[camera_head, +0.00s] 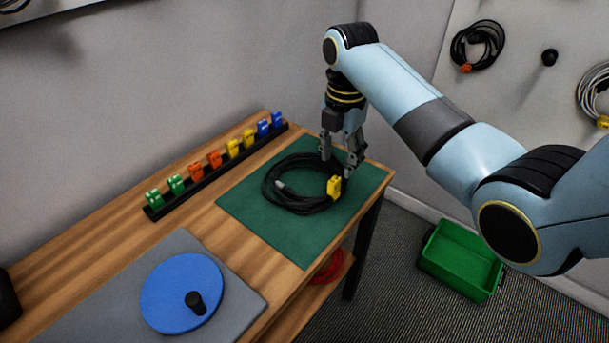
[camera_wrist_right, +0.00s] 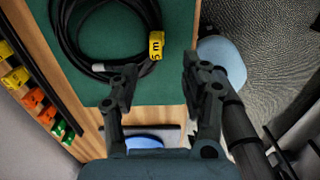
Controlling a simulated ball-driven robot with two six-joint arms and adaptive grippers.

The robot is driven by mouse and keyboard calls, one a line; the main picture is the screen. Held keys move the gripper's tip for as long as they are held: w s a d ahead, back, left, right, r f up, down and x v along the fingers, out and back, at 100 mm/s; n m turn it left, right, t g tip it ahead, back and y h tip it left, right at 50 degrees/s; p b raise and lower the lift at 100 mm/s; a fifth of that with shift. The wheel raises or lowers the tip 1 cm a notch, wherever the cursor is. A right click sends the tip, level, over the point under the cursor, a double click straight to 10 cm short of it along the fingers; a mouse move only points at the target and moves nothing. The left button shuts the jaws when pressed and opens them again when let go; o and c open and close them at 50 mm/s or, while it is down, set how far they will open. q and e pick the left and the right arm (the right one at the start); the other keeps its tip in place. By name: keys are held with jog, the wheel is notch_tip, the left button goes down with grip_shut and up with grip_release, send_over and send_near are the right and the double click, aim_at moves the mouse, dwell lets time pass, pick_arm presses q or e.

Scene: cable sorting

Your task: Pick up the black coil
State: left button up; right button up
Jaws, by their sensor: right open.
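The black coil (camera_head: 270,187) lies flat on a green mat (camera_head: 302,246) at the far end of the wooden table. A yellow tag (camera_head: 335,187) is clipped on its right side. In the wrist view, the coil (camera_wrist_right: 66,40) is at the upper left, partly cut off by the frame, and its tag (camera_wrist_right: 156,46) reads "5 m". My right gripper (camera_head: 339,164) is open and empty, pointing down at the coil's far right edge. In the wrist view, its fingertips (camera_wrist_right: 160,68) are spread apart, with the tag just beyond them. I cannot tell whether they touch the coil. My left gripper is out of view.
A black rail (camera_head: 160,211) with several coloured clips stands along the wall side. A blue disc (camera_head: 175,297) with a black knob sits on a grey plate near the front. A green bin (camera_head: 460,262) is on the floor. Other cables (camera_head: 467,57) hang on the right wall.

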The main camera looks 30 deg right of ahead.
aim_at(334, 179)
jog(key=f, duration=0.5)
jog(key=f+b, duration=0.1)
jog(key=f, duration=0.2)
jog(key=shift+w+a+f, duration=0.1)
jog(key=shift+w+f, duration=0.2)
jog(key=shift+w, duration=0.05)
jog(key=shift+c, duration=0.3)
grip_shut()
